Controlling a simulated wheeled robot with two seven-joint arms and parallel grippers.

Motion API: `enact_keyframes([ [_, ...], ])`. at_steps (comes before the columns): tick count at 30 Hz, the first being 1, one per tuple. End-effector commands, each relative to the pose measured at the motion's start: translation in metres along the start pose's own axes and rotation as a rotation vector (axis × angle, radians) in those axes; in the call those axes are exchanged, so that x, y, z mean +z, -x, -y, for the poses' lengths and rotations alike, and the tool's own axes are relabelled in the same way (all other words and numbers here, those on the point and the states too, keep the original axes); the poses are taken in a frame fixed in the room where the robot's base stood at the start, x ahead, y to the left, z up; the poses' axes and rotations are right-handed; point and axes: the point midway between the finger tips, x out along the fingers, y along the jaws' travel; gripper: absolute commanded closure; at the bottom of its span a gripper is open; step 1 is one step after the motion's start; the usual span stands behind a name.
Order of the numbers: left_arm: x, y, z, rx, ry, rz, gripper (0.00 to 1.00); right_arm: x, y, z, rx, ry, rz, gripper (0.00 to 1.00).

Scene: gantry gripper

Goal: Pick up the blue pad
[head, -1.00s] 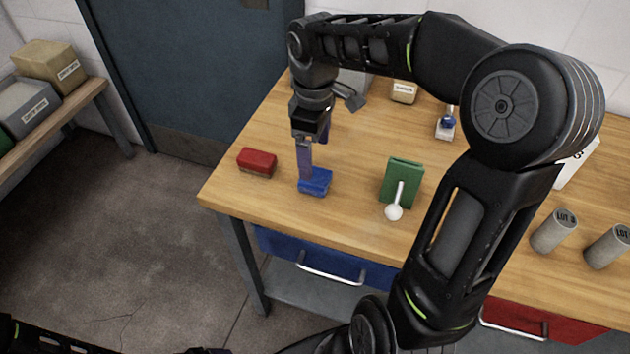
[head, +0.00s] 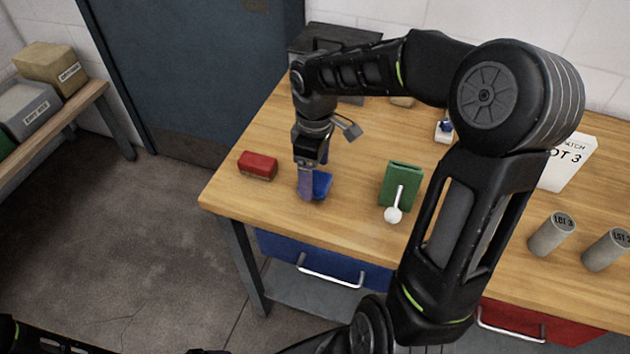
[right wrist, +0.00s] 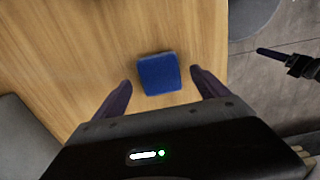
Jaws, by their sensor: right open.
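The blue pad (head: 322,184) lies on the wooden table near its front left edge, partly hidden behind my right gripper's finger in the head view. In the right wrist view the blue pad (right wrist: 159,73) sits between and slightly beyond the two fingers. My right gripper (head: 308,192) points down at the pad; its fingers (right wrist: 160,85) are apart, with a gap on each side of the pad. The left gripper does not show clearly; only a dark piece of my arm is at the lower left of the head view.
A red block (head: 257,165) lies left of the pad. Grey cylinders (head: 551,234) and a white sign (head: 568,163) are farther right. The table (head: 345,225) is bare in front.

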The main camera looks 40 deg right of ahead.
Motion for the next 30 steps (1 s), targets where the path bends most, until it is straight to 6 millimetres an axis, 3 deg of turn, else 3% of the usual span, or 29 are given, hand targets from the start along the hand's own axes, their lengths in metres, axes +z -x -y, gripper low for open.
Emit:
enact_keyframes([
  [6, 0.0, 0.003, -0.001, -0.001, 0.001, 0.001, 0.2, 0.001, -0.024, 0.0, -0.002, 0.0, 0.001, 0.15],
  [24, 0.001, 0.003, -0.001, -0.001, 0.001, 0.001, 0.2, 0.0, -0.024, 0.0, 0.0, -0.001, -0.001, 0.15],
  [30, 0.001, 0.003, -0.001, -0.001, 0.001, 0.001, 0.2, 0.0, -0.024, 0.0, 0.0, -0.001, -0.001, 0.32],
])
